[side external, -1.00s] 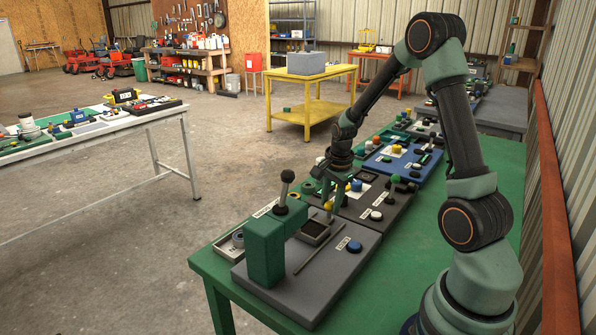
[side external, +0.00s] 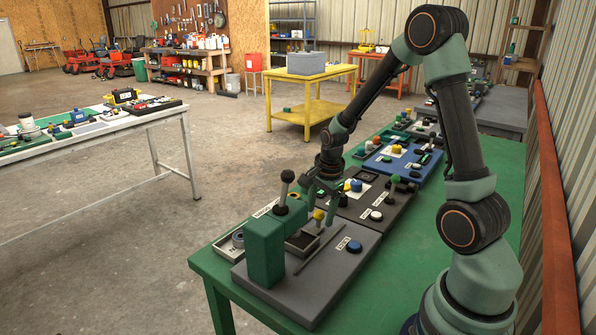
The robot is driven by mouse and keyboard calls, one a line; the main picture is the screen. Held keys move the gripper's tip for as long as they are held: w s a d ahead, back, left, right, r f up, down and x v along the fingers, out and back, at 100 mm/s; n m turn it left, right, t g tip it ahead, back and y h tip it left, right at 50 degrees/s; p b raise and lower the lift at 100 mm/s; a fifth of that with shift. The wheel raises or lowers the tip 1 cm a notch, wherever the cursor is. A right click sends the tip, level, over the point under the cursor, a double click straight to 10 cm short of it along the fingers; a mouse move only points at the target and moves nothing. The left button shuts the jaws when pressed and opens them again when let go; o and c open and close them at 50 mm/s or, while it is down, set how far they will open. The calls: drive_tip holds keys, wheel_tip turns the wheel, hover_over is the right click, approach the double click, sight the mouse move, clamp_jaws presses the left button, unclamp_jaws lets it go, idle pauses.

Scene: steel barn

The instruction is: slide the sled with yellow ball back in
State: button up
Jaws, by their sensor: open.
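The yellow ball (side external: 318,214) is a small knob at the far end of the dark sled (side external: 302,243). The sled lies on the grey board (side external: 338,270), with its near-left part beside and partly behind the green press (side external: 265,248). My gripper (side external: 320,210) is open and points down around or right beside the yellow ball. I cannot tell whether a finger touches the ball. The press hides part of the sled.
A black-knobbed lever (side external: 287,177) rises from the press. A thin rod (side external: 320,250) and a blue button (side external: 354,247) are on the grey board. Dark and blue boards with several knobs stand behind on the green table (side external: 456,245).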

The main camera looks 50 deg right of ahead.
wheel_tip(320, 180, up, 12)
drive_tip(key=s, duration=0.2)
drive_tip(key=shift+a, duration=0.45)
drive_tip(key=w+d+m+g+y, duration=0.2)
drive_tip(key=w+m+g, duration=0.2)
drive_tip(key=w, duration=0.1)
drive_tip(key=x, duration=1.2)
drive_tip(key=shift+f, duration=0.15)
clamp_jaws()
idle(1.3)
